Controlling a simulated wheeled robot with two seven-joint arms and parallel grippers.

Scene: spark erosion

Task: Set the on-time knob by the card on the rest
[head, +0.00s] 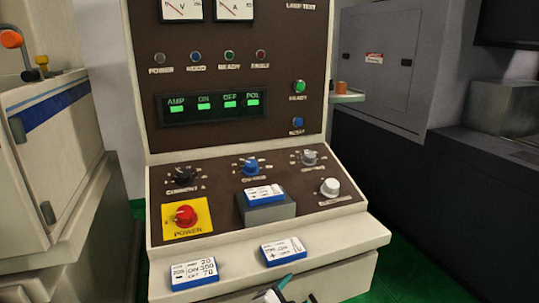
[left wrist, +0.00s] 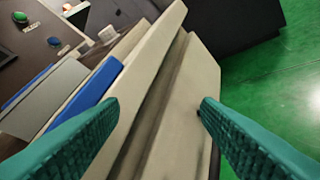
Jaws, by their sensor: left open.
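The blue on-time knob (head: 250,166) sits in the middle of the sloped panel, its pointer too small to read. Below it a blue-edged white card (head: 264,193) lies on the grey rest (head: 268,214); its print is illegible. My left gripper (head: 297,294) shows teal fingertips at the bottom edge of the head view, in front of the console ledge. In the left wrist view its fingers (left wrist: 158,112) are open and empty above the pale ledge, with a blue edge (left wrist: 88,100) close to the left finger. My right gripper is not in view.
Two more cards lie on the front ledge, one at left (head: 194,273) and one at right (head: 283,251). Neighbouring controls are a black current knob (head: 183,174), a grey knob (head: 309,157), a white knob (head: 330,187) and a red power knob (head: 185,215). Green floor (left wrist: 270,80) is clear.

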